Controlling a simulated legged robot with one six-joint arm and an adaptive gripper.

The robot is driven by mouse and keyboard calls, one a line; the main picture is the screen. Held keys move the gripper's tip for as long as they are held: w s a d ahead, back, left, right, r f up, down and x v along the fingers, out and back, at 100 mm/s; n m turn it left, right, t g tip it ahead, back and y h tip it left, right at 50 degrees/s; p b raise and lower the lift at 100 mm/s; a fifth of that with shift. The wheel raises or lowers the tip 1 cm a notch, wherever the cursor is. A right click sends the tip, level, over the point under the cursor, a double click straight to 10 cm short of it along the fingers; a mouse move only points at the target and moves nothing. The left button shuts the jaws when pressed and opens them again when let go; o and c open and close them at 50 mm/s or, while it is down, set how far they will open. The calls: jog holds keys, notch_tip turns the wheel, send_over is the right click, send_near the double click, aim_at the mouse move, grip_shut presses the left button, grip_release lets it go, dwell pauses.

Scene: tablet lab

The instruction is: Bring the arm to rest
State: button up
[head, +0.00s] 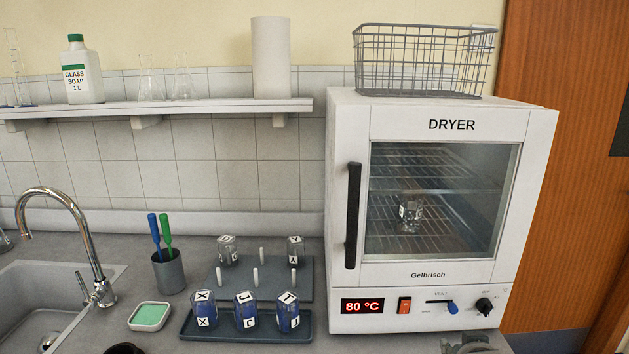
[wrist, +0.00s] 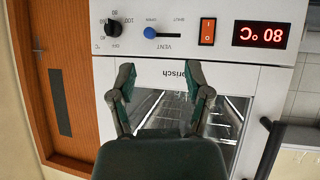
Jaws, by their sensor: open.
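My gripper (wrist: 159,82) is open and empty in the wrist view, its two green-tipped fingers spread apart. That view is upside down. The fingers show in front of the white dryer (wrist: 190,62), below its control panel in the picture; I cannot tell the exact gap. In the head view the dryer (head: 345,304) stands at the right with its glass door (head: 435,268) shut. A labelled glass jar (head: 410,213) stands on a rack inside. The display (head: 362,306) reads 80 °C. A grey shape at the bottom edge by the dryer may be part of my arm.
A blue tray (head: 250,336) holds three blue-filled jars. Behind it a grey peg board (head: 213,283) carries two clear jars. A brush cup (head: 168,272), a green sponge dish (head: 149,316) and a sink (head: 45,290) are left. A wire basket (head: 425,60) tops the dryer.

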jog(key=s+a+r+g+y, duration=0.1)
jog(key=s+a+g, duration=0.1)
jog(key=s+a, duration=0.3)
jog(key=s+a+r+n+g+y, duration=0.1)
jog(key=s+a, duration=0.4)
jog(key=s, duration=0.6)
jog(key=shift+a+r+n+g+y, duration=0.35)
jog(key=shift+r+g, duration=0.3)
jog(key=shift+g, duration=0.55)
